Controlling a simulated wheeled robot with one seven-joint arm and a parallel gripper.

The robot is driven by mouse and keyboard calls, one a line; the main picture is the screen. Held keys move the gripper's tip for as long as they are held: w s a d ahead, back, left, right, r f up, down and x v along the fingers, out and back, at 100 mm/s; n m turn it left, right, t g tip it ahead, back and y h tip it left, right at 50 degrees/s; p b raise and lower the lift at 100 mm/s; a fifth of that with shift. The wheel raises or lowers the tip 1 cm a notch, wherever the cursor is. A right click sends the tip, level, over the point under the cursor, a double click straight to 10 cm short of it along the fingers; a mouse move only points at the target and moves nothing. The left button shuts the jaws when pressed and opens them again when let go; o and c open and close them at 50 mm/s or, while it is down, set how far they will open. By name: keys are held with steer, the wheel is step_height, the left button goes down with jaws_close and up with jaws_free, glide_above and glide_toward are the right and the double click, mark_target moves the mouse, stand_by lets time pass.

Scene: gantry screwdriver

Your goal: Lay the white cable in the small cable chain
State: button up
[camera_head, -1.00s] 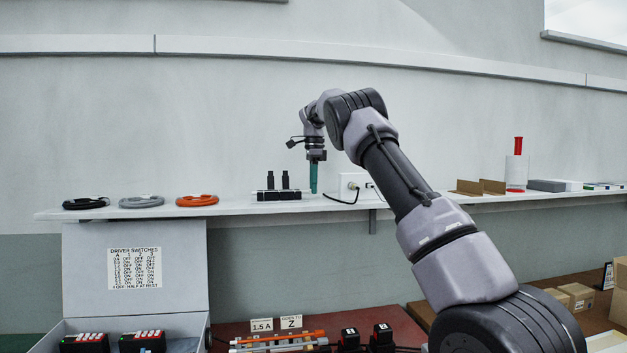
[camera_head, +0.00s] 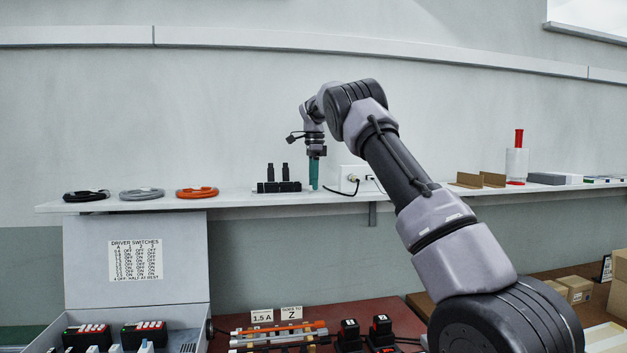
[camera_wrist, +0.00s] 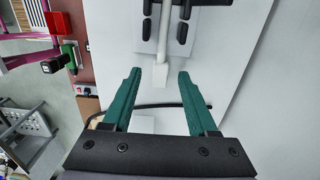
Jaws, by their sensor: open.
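My gripper (camera_head: 314,186) hangs pointing down at the back shelf, just right of a black block with two upright black posts (camera_head: 278,187). In the wrist view its green fingers (camera_wrist: 159,73) are apart, and nothing is clearly gripped. A narrow white bar ending in a small white block (camera_wrist: 160,76) shows between and beyond the fingertips, flanked by black parts (camera_wrist: 183,32). I cannot tell whether this bar is the white cable. I cannot make out the small cable chain for certain in either view.
Black (camera_head: 86,195), grey (camera_head: 141,194) and orange (camera_head: 197,192) cable coils lie on the shelf's left. A white box (camera_head: 350,178) with a black lead stands right of my gripper. Below are an open grey case (camera_head: 135,260) and a red bench with rails (camera_head: 275,335).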

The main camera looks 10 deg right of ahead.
step_height(320, 180, up, 7)
steer(key=shift+d+r, duration=0.1)
steer(key=shift+r, duration=0.1)
stand_by(0.3)
steer(key=shift+s+d+r, duration=0.1)
steer(key=shift+r, duration=0.1)
steer(key=s+d+r+n+t+y, duration=0.1)
steer(key=s+d+r+n, duration=0.15)
steer(key=s, duration=0.45)
steer(key=s+d+r+n+t, duration=0.1)
steer(key=s+d+r+n, duration=0.1)
steer(key=s+r, duration=0.3)
steer(key=s+d+r+n+t+y, duration=0.1)
steer(key=s+d+r+n, duration=0.15)
steer(key=s, duration=0.55)
steer(key=s+a+f+n+t, duration=0.1)
steer(key=s+f, duration=0.5)
steer(key=s, duration=0.7)
steer(key=s+a+f+n+t, duration=0.2)
steer(key=s+f+n, duration=0.3)
steer(key=s, duration=0.8)
step_height(320, 180, down, 2)
steer(key=shift+f+n+t, duration=0.1)
steer(key=shift+n+t, duration=0.3)
steer(key=shift+t, duration=0.2)
steer(key=shift+a, duration=0.1)
